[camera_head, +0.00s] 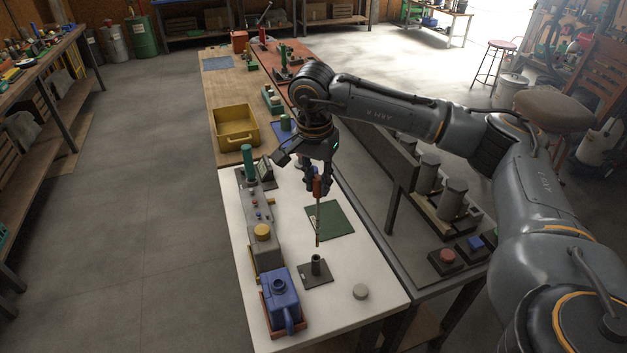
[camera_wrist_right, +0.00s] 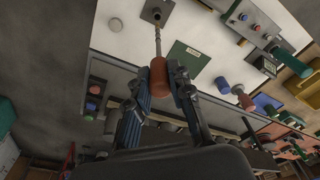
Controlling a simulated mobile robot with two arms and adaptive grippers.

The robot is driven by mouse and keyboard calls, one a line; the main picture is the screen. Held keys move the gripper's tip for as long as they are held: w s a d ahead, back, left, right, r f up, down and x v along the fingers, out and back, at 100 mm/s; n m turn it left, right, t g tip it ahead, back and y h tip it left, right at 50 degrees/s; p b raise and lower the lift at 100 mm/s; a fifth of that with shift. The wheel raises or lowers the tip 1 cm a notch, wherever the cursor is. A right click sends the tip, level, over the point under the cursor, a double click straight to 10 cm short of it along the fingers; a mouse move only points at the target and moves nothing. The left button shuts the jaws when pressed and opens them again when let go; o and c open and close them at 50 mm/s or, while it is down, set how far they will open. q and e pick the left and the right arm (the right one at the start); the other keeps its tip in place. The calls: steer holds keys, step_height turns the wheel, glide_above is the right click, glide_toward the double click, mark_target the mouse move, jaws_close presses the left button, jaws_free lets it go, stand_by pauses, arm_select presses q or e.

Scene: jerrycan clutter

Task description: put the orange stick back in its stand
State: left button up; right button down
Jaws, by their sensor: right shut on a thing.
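My right gripper (camera_head: 317,186) is shut on the orange stick (camera_head: 317,189) and holds it above the white table, roughly upright with its thin shaft pointing down. In the right wrist view the orange handle (camera_wrist_right: 158,76) sits between the two fingers (camera_wrist_right: 160,88), and the shaft runs toward the stand (camera_wrist_right: 157,12). The stand (camera_head: 316,266) is a short dark tube on a dark square plate. In the head view the tip shows just above and behind the tube, apart from it. My left gripper is in neither view.
A green mat (camera_head: 330,221) lies under the stick. A blue jerrycan (camera_head: 283,290) in a red tray stands left of the stand, and a grey round disc (camera_head: 360,292) lies to its right. A grey box with a yellow knob (camera_head: 262,231) stands at the left edge.

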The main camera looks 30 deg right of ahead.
mark_target(316, 196)
steer(key=shift+a, duration=0.15)
steer(key=shift+a+f+b, duration=0.1)
steer(key=shift+f+b, duration=0.05)
steer(key=shift+b, duration=0.15)
steer(key=shift+f+b, duration=0.45)
steer(key=shift+f, duration=0.15)
step_height(316, 196, down, 2)
steer(key=shift+f+b, duration=0.25)
steer(key=shift+b, duration=0.75)
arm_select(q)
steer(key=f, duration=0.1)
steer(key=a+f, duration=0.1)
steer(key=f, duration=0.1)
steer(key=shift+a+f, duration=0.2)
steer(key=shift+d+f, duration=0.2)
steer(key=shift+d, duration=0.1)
arm_select(e)
steer(key=shift+f, duration=0.1)
arm_select(q)
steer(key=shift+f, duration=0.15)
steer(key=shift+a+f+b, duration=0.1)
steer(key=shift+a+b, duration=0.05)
steer(key=shift+b, duration=0.2)
arm_select(e)
steer(key=shift+f, duration=0.15)
